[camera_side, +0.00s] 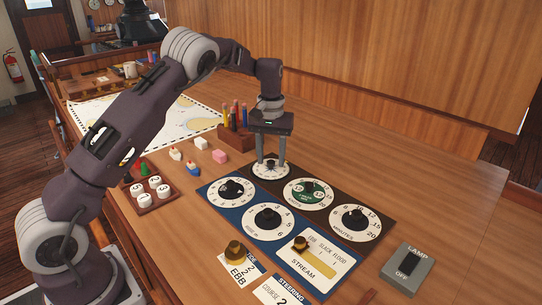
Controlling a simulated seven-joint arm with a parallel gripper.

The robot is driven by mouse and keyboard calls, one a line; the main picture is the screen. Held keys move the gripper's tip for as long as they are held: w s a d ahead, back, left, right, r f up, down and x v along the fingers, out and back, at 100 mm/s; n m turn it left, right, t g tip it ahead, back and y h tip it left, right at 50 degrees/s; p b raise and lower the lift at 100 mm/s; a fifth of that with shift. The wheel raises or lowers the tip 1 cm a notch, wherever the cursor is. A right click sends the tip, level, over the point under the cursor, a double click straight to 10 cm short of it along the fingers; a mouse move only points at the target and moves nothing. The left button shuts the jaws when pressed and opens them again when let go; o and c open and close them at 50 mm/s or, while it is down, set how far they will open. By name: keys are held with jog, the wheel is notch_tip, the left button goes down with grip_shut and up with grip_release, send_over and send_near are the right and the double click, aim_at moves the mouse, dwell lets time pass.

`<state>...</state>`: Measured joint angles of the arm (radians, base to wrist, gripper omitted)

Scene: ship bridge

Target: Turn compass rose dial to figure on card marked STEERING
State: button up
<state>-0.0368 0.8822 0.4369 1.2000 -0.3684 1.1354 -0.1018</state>
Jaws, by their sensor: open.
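My gripper (270,158) points straight down over the compass rose dial (261,174) at the back of the panel. Its two fingers stand apart on either side of the dial's dark knob. I cannot tell whether they touch it. The fingers and the small size hide the dial's markings and pointer setting. The STEERING card (275,292) lies at the front edge of the picture. It is blue and white and reads COURSE with a figure that looks like 2; its lower part is cut off.
Other dials (268,221) surround the compass dial, with a STREAM slider plate (316,262) in front. A second card marked EBB (237,271) bears a brass weight. A LAMP switch box (407,270) stands right. A pencil holder (236,134) stands close behind my gripper.

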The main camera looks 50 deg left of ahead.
grip_shut()
jog(key=shift+m, duration=2.8)
jog(key=shift+r, duration=0.1)
grip_release()
